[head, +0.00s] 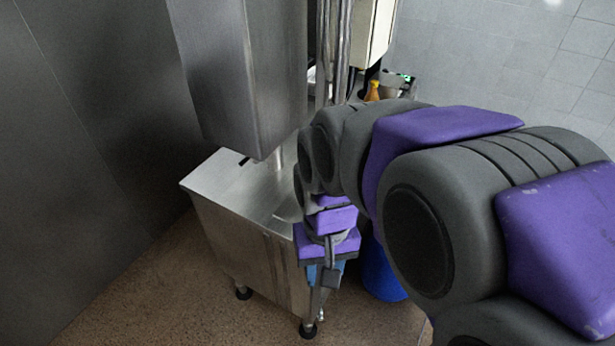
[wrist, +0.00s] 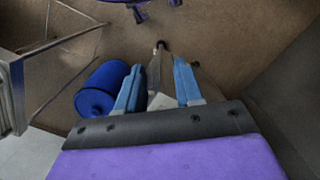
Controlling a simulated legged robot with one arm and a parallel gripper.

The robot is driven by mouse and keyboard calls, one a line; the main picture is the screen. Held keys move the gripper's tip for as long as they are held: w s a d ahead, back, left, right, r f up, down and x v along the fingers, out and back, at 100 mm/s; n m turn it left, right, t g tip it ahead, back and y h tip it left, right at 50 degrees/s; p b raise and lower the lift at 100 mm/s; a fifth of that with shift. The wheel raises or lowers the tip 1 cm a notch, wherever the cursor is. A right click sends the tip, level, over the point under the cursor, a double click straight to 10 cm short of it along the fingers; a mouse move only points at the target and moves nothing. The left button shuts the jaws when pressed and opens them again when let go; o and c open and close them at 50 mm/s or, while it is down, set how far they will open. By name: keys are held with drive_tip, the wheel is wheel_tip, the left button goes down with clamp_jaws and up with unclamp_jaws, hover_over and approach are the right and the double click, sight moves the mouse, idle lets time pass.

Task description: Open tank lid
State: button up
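The steel tank (head: 235,235) is a box on short legs at the lower left of the head view. Its flat top lies under a tall steel housing (head: 235,75), and I cannot make out a separate lid. My gripper (head: 322,290) points down at the tank's front right corner, and my arm hides part of the top's right side. In the wrist view my gripper (wrist: 158,66) has its two blue fingers apart. A narrow metal piece, seemingly the tank's corner or leg, shows between them. I cannot tell whether either finger touches it.
A blue cylindrical container (head: 383,274) stands on the floor right of the tank; it also shows left of the fingers in the wrist view (wrist: 98,92). A metal frame (wrist: 18,90) is at that view's left edge. A dark wall (head: 90,130) is left of the tank. Brown floor is open in front.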

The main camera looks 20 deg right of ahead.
drive_tip(key=w+d+f+m+t, duration=0.1)
drive_tip(key=w+d+m, duration=0.2)
drive_tip(key=w+d, duration=0.45)
drive_tip(key=w+d+m+t, duration=0.15)
drive_tip(key=w+d, duration=0.25)
drive_tip(key=w, duration=0.6)
drive_tip(key=w+d+f+m, duration=0.1)
drive_tip(key=w+d+m, duration=0.35)
drive_tip(key=w, duration=0.45)
drive_tip(key=shift+n+y, duration=0.4)
drive_tip(key=w+f+b, duration=0.1)
drive_tip(key=f, duration=0.4)
drive_tip(key=w+a+f+b, duration=0.1)
drive_tip(key=f, duration=0.5)
drive_tip(key=w+f+b, duration=0.1)
drive_tip(key=f, duration=0.4)
drive_tip(key=shift+a+f+b, duration=0.3)
drive_tip(key=shift+f+b, duration=0.1)
drive_tip(key=shift+c, duration=0.2)
clamp_jaws()
